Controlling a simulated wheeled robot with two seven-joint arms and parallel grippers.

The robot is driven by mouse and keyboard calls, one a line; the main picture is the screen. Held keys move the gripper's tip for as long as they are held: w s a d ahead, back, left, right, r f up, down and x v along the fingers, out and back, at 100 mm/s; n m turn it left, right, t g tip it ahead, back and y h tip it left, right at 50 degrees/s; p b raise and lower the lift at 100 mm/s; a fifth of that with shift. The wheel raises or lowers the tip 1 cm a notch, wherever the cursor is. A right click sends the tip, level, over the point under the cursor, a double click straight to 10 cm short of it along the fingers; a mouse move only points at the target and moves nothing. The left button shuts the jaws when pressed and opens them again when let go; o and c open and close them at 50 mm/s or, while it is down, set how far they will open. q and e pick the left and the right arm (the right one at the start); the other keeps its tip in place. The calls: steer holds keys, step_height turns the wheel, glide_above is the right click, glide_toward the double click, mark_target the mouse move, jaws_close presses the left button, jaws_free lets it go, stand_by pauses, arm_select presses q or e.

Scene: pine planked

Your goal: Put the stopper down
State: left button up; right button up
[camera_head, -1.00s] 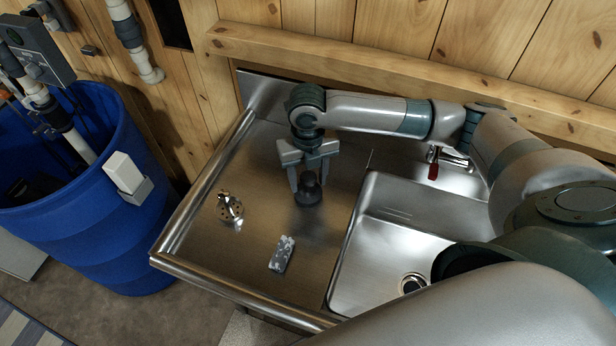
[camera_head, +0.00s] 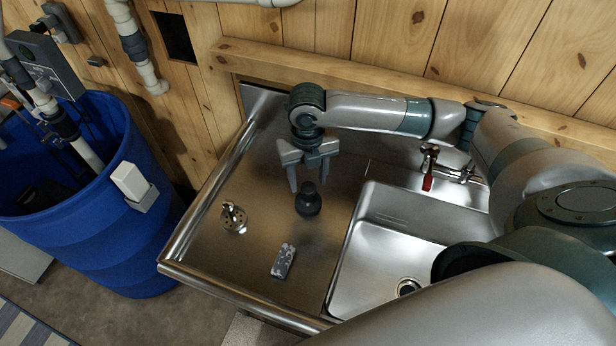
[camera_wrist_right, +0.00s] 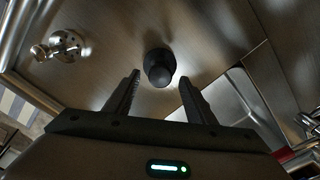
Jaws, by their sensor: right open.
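The black stopper (camera_head: 308,200) stands upright on the steel drainboard, left of the sink basin. It also shows in the right wrist view (camera_wrist_right: 159,68), beyond the fingertips. My right gripper (camera_head: 308,182) is open and empty, just behind and above the stopper, with its fingers pointing down. In the right wrist view the two fingers (camera_wrist_right: 163,88) are spread wide with a clear gap to the stopper. My left gripper does not show.
A blue barrel (camera_head: 95,235) stands left.

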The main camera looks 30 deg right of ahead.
step_height(320, 180, up, 4)
steer(key=p, duration=0.2)
steer(key=shift+f+p, duration=0.25)
steer(key=shift+p, duration=0.05)
step_height(320, 180, up, 4)
steer(key=shift+s+a+f, duration=0.1)
stand_by(0.6)
